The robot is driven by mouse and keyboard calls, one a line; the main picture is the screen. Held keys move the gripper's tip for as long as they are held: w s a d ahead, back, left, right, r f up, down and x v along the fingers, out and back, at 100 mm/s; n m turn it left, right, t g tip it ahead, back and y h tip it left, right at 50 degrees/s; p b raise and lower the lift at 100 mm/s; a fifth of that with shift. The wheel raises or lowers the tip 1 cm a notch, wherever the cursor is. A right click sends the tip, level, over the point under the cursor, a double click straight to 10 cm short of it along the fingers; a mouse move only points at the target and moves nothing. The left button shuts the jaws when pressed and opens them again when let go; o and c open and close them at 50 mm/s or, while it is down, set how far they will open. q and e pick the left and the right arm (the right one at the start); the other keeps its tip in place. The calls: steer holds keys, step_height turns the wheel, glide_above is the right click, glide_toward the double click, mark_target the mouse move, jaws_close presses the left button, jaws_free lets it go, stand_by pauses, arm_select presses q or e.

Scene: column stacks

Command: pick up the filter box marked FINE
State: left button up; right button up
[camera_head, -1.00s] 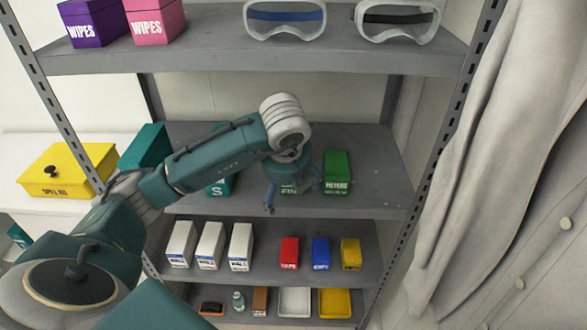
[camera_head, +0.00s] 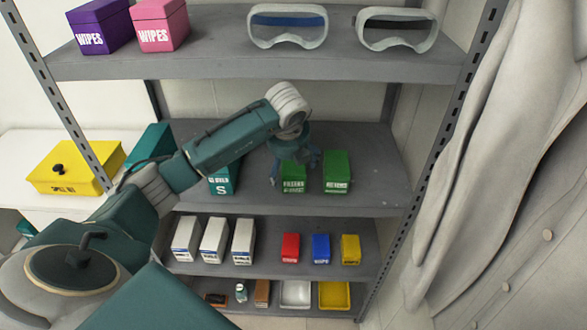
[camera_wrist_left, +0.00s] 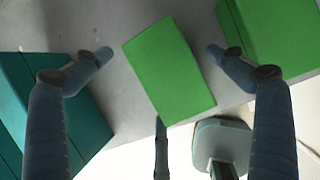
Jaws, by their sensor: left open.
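Two green filter boxes stand on the middle shelf: a left one (camera_head: 292,180) and a right one (camera_head: 337,172). Their labels start like FILTERS, but the smaller line is too blurred to tell which is FINE. My left gripper (camera_head: 296,171) is open over the left green box, coming down around its top. In the left wrist view, that box's green top (camera_wrist_left: 170,70) lies between the spread fingers (camera_wrist_left: 158,53), with gaps on both sides. The right green box (camera_wrist_left: 275,35) is outside the right finger. My right gripper is not in view.
A teal box marked S (camera_head: 223,180) stands just left, also showing in the wrist view (camera_wrist_left: 75,115). White boxes (camera_head: 214,240) and small red, blue and yellow boxes (camera_head: 321,248) are below. The upper shelf (camera_head: 270,64) overhangs. Shelf right of the green boxes is free.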

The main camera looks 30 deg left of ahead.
arm_select(q)
steer(key=shift+f+b, duration=0.3)
steer(key=shift+b, duration=0.05)
stand_by(0.4)
steer(key=shift+c, duration=0.6)
steer(key=c, duration=1.2)
